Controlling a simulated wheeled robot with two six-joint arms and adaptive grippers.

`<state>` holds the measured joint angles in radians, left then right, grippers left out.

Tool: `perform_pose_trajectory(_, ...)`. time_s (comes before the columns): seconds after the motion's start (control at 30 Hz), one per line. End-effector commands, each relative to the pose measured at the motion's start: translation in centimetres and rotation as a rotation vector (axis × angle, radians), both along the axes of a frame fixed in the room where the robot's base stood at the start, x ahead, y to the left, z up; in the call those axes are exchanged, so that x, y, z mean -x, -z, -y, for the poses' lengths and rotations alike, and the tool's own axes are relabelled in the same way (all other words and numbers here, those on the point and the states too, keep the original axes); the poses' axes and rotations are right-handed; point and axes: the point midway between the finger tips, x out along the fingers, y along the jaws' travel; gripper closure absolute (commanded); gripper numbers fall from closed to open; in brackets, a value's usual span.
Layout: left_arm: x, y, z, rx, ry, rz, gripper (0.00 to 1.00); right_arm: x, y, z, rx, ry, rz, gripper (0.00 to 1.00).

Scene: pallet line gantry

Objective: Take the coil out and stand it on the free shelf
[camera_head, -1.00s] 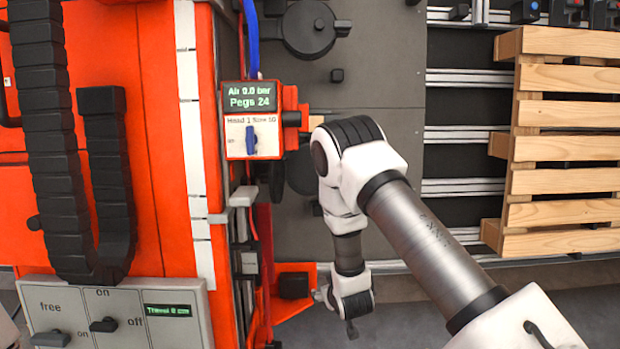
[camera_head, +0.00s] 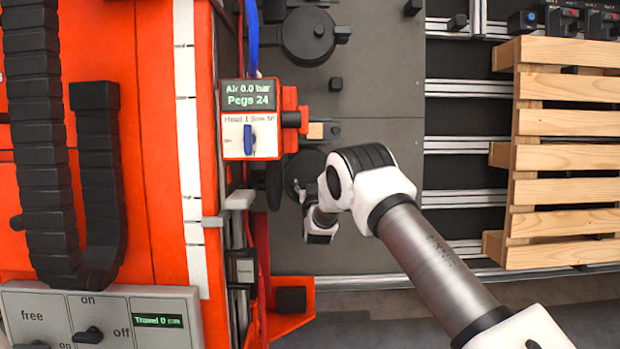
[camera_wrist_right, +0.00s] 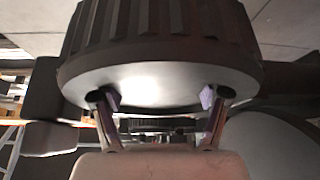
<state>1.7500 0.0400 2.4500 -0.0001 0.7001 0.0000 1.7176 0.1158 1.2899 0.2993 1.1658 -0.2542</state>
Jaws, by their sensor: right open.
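My right gripper (camera_head: 299,190) is at a round dark drum (camera_head: 301,166) just below the control box, and my own wrist partly covers it. In the right wrist view the two fingers of this gripper (camera_wrist_right: 162,98) are spread apart, with purple pads. Close in front of them is a large dark round body with a ribbed rim (camera_wrist_right: 160,35); I cannot tell whether the fingers touch it. I cannot make out the coil for certain. An orange ledge (camera_head: 302,318) at the lower middle bears a black block; I cannot tell whether it is the free shelf. My left gripper is out of view.
The control box (camera_head: 250,118) reads "Air 0.0 bar, Pegs 24" and has a blue switch. A wooden pallet (camera_head: 565,125) stands at the right. A second round dark part (camera_head: 307,36) is at the top. An orange machine body (camera_head: 150,130) with a black cable chain fills the left.

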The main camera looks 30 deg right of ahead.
Motion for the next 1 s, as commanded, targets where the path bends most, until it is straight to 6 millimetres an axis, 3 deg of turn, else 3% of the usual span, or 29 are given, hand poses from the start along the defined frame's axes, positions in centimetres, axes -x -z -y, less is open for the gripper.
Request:
perform_pose_trajectory(0.07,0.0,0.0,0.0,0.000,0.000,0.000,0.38,0.0,0.0,0.0,0.000,0.000,0.000,0.29)
perform_pose_trajectory(0.2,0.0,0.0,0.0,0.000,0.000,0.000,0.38,0.0,0.0,0.0,0.000,-0.001,0.000,0.79)
perform_pose_trajectory(0.23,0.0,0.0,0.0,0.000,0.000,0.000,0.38,0.0,0.0,0.0,0.000,-0.001,0.000,0.87)
perform_pose_trajectory(0.57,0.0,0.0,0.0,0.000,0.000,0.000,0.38,0.0,-0.3,0.0,0.000,0.000,0.002,0.87)
perform_pose_trajectory(0.73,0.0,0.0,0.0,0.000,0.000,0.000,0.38,0.0,-1.8,0.0,0.000,0.000,0.003,0.87)
perform_pose_trajectory(0.87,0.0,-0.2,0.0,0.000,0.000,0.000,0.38,2.3,-1.6,-1.1,-0.001,-0.002,-0.003,0.87)
perform_pose_trajectory(1.0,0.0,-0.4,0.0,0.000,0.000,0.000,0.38,6.4,-1.6,-2.8,0.000,-0.004,-0.005,0.87)
